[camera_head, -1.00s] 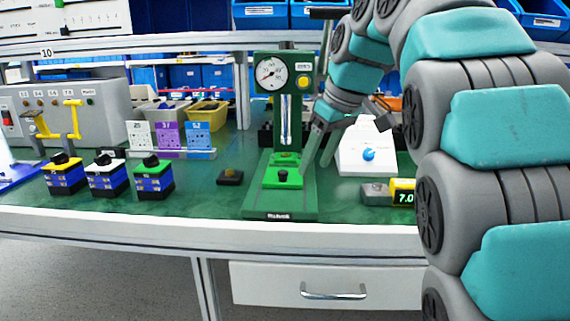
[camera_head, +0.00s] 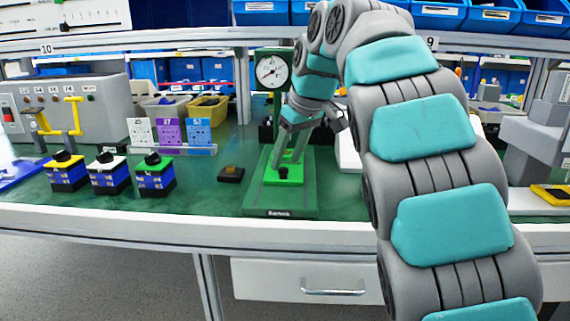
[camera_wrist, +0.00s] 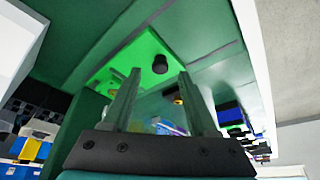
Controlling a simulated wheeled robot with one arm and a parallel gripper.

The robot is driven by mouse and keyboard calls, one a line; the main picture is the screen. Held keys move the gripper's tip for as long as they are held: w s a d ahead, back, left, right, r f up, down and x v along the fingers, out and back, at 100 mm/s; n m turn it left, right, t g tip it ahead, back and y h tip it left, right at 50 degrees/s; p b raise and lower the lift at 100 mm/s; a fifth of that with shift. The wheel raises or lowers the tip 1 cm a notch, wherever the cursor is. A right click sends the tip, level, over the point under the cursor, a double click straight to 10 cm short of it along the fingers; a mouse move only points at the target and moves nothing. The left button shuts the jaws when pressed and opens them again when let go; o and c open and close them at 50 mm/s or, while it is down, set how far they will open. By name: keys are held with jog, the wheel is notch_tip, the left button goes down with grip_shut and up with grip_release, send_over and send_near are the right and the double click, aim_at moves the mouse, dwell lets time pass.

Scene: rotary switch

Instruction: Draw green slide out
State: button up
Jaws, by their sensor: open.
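The green slide (camera_head: 281,177) is a bright green plate with a black knob (camera_head: 283,172). It lies on the darker green base (camera_head: 296,204) of the dial-gauge stand. In the wrist view the slide (camera_wrist: 133,67) and its knob (camera_wrist: 160,64) show just beyond my fingertips. My gripper (camera_head: 287,163) is open, its fingers pointing down over the back part of the slide. In the wrist view the two fingers (camera_wrist: 158,84) stand apart, with the knob beyond and between their tips. I cannot tell whether they touch the slide. My arm hides part of the stand's column.
The round dial (camera_head: 271,71) stands above the base, close to my wrist. A small dark block (camera_head: 231,174) lies left of the base. Several rotary switch boxes (camera_head: 109,176) stand further left. The bench's white front edge (camera_head: 150,223) is clear.

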jog(key=shift+x, duration=1.35)
jog(key=shift+c, duration=0.2)
grip_shut()
